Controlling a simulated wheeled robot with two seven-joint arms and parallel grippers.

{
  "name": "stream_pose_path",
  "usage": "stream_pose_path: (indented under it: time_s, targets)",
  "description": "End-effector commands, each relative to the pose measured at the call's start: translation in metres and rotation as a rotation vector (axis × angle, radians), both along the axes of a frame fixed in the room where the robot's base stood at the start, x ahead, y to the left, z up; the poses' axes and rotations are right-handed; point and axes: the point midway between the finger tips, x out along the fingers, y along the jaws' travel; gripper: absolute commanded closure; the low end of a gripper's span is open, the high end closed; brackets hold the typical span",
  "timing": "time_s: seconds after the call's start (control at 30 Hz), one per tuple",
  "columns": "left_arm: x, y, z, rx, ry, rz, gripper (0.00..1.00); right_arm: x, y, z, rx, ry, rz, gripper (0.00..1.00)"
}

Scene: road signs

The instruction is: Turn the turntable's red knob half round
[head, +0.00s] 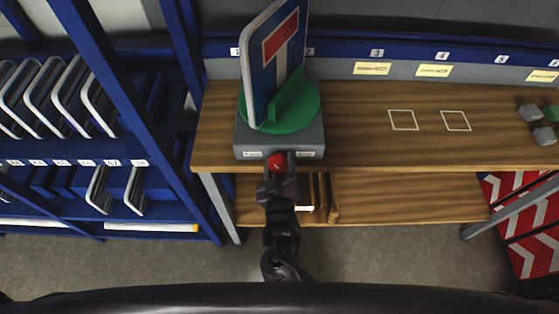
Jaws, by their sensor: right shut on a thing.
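The red knob (277,162) sits on the front face of the turntable's grey base (279,137). A green disc (307,115) tops the base and bears a blue sign (262,75) with a white and red T shape, standing upright and turned at an angle. My right gripper (277,168) comes up from below and is shut on the red knob. Its fingers hide part of the knob's lower side. My left gripper is not in view.
The wooden table (360,145) is clear right of the turntable, with two white outlined squares. Small grey blocks (529,114) lie at the far right. A blue rack (120,90) with grey-edged panels stands left. Red and white chevron boards (530,250) stand lower right.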

Motion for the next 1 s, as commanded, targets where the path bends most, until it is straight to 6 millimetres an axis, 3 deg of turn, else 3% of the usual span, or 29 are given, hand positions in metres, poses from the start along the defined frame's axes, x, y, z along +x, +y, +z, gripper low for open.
stream_pose_path:
  time_s: [0.3,0.73,0.77,0.9,1.0]
  targets:
    - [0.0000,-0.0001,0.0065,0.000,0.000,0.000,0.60,0.0002,0.0000,0.0006,-0.095,0.000,0.000,0.74]
    - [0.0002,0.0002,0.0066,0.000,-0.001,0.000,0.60,0.0002,0.0000,0.0000,-0.104,-0.001,0.001,0.74]
    - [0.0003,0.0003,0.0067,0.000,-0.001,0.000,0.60,0.0002,-0.0001,0.0000,-0.104,-0.001,0.001,0.49]
    - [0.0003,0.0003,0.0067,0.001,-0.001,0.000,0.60,0.0002,-0.0001,0.0000,-0.104,-0.001,0.001,0.31]
    - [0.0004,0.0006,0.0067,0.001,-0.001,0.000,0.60,0.0001,-0.0001,0.0000,-0.104,0.000,0.000,0.31]
